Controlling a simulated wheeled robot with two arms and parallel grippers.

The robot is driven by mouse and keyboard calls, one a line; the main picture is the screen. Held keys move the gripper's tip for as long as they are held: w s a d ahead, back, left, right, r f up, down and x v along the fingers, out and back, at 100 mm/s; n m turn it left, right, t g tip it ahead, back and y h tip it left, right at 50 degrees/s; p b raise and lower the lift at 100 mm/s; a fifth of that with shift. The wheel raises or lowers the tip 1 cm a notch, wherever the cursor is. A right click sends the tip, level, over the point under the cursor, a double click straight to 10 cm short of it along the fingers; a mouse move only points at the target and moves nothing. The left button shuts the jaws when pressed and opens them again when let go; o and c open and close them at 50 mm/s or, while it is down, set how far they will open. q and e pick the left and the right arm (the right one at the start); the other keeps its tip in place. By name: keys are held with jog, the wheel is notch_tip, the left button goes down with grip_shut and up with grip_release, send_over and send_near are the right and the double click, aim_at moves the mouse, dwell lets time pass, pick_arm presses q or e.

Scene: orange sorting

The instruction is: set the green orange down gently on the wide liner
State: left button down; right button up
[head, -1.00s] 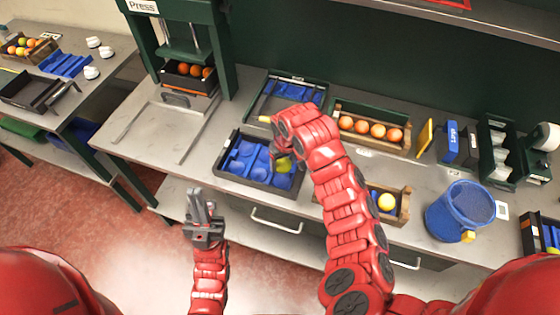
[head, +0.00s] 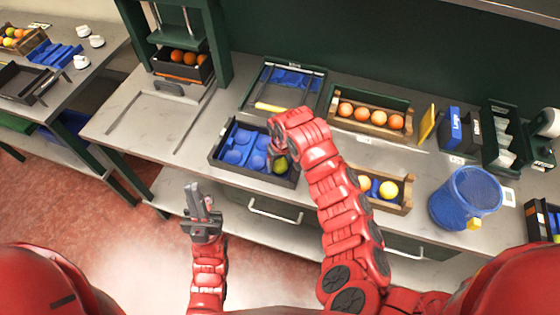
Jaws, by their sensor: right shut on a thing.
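The green orange (head: 281,165) is in the jaws of my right gripper (head: 276,156), at the front right corner of a black tray (head: 228,168). A blue liner (head: 236,156) with round hollows lies in this tray. The orange is over or in the liner's right end; I cannot tell whether it touches it. My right wrist hides part of this corner. My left gripper (head: 198,198) is empty, its fingers apart, in front of the bench edge.
Behind stands another tray (head: 249,97) with a blue liner (head: 296,80) and a yellow bar (head: 270,107). To the right are an orange crate (head: 372,130), a smaller crate (head: 406,206) and a blue mesh bin (head: 465,200). The press (head: 222,50) stands back left.

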jog(key=shift+s+r, duration=0.1)
jog(key=shift+r, duration=0.05)
dwell(0.4)
jog(key=shift+f, duration=0.35)
jog(key=o, duration=1.4)
jog(key=shift+o, duration=0.2)
jog(key=shift+r, duration=0.75)
jog(key=shift+r+p, duration=1.5)
jog(key=shift+r, duration=1.8)
